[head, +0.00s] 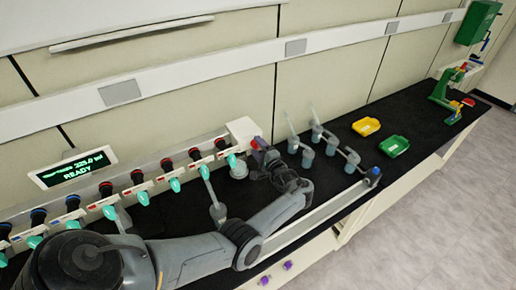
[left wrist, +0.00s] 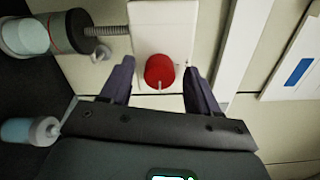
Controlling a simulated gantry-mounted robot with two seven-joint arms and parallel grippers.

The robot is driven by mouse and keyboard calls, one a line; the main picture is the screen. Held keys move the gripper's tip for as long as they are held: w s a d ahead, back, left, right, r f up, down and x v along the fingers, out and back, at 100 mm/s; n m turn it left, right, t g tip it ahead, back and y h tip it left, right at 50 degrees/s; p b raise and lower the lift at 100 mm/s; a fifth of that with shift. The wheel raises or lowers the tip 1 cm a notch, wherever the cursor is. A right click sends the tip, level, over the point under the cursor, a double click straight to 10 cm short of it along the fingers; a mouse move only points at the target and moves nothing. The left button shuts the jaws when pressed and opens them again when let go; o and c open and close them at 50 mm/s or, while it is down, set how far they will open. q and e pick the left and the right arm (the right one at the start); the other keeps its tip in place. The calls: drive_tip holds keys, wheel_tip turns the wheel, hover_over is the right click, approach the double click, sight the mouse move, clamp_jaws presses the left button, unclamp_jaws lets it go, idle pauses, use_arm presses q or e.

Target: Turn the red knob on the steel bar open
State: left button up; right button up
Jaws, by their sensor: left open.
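The red knob (left wrist: 160,74) is a round cap with a small pale pin, on a white block (left wrist: 163,28) in the left wrist view. In the head view the knob (head: 254,143) shows as a small red patch beside the white block (head: 243,130) at the right end of the steel bar (head: 155,166). My left gripper (left wrist: 159,67) is open, with one dark finger on each side of the knob and a gap on both sides. I cannot tell how deep the fingers reach. In the head view my left gripper (head: 264,152) is at the knob and partly hides it.
Several black valves with red or blue bands and teal tips line the bar. Grey flasks (head: 308,157) stand right of my gripper. A yellow tray (head: 366,126) and a green tray (head: 394,145) lie further right on the black bench.

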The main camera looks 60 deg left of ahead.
use_arm(q)
drive_tip(key=d+b, duration=0.1)
drive_tip(key=d, duration=0.9)
drive_tip(key=shift+d, duration=0.4)
